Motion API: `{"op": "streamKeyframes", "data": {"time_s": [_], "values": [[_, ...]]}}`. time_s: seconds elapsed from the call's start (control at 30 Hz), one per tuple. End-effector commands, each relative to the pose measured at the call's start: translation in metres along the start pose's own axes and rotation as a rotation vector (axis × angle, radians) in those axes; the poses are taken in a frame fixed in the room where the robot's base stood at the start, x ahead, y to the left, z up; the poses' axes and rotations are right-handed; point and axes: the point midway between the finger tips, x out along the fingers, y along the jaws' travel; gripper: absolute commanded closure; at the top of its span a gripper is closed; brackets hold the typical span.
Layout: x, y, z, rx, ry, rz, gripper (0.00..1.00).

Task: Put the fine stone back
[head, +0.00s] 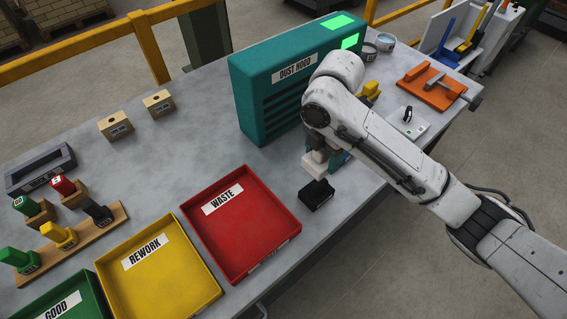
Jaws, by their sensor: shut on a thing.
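My gripper (319,157) is at the front of the teal dust hood, low over the table, partly hidden by my own arm. It is shut on a pale block (315,168), which looks like the fine stone; no label on it can be read. I cannot tell whether the block touches the table. A black block (316,196) lies just in front of it, apart from the jaws.
The dust hood (262,100) stands behind my gripper. The red waste tray (285,238) and yellow rework tray (205,303) are at the front left. An orange fixture (437,92) and a white scale-like device (408,124) stand right.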

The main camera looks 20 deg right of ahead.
Motion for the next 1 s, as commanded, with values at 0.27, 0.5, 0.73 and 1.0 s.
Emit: {"op": "streamKeyframes", "data": {"time_s": [0.27,0.5,0.73,1.0], "values": [[0.025,0.046,-0.008,-0.004,0.002,-0.001,0.68],[0.049,0.08,-0.011,-0.002,0.002,-0.004,0.68],[0.076,0.105,-0.013,-0.002,-0.001,-0.003,0.68],[0.091,0.117,-0.015,-0.001,-0.001,-0.001,0.68]]}}
